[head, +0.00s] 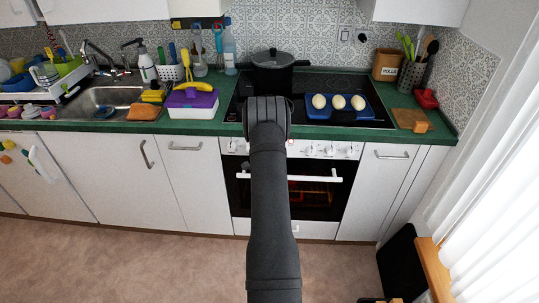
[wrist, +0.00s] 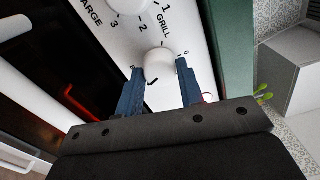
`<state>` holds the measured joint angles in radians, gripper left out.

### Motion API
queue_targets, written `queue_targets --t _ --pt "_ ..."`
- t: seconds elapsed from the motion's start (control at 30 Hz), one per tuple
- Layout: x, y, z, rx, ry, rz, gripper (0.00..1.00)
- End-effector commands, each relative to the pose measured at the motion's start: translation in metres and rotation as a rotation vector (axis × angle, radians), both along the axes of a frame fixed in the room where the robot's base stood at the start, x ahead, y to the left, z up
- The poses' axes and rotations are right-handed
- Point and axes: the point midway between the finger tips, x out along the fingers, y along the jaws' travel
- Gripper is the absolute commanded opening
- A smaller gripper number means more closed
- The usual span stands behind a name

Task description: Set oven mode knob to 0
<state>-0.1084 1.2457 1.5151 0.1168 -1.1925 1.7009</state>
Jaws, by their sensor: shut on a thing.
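In the wrist view my gripper (wrist: 158,68) has its two blue fingers on either side of a white round knob (wrist: 158,61) and is shut on it. The word GRILL and small printed marks, with what look like 0s near the fingertips, lie around this knob. A dark line shows at its lower side; I cannot read its setting for certain. A second white knob (wrist: 130,4) is cut off at the top, with 2 and 3 beside it. In the head view the oven (head: 310,195) has a white control panel (head: 327,150), and my arm hides the fingers and held knob.
A white oven door handle (head: 310,178) runs below the panel. Above, the hob carries a black pot (head: 273,75) and a blue tray (head: 313,114) with three pale egg-shaped items. A wooden board (head: 408,119) lies on the green counter to the right.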

Motion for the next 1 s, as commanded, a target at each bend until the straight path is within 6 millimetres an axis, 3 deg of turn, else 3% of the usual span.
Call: queue_targets --t 1.0 --pt "-0.0005 0.0001 -0.0007 -0.966 0.001 0.001 0.12"
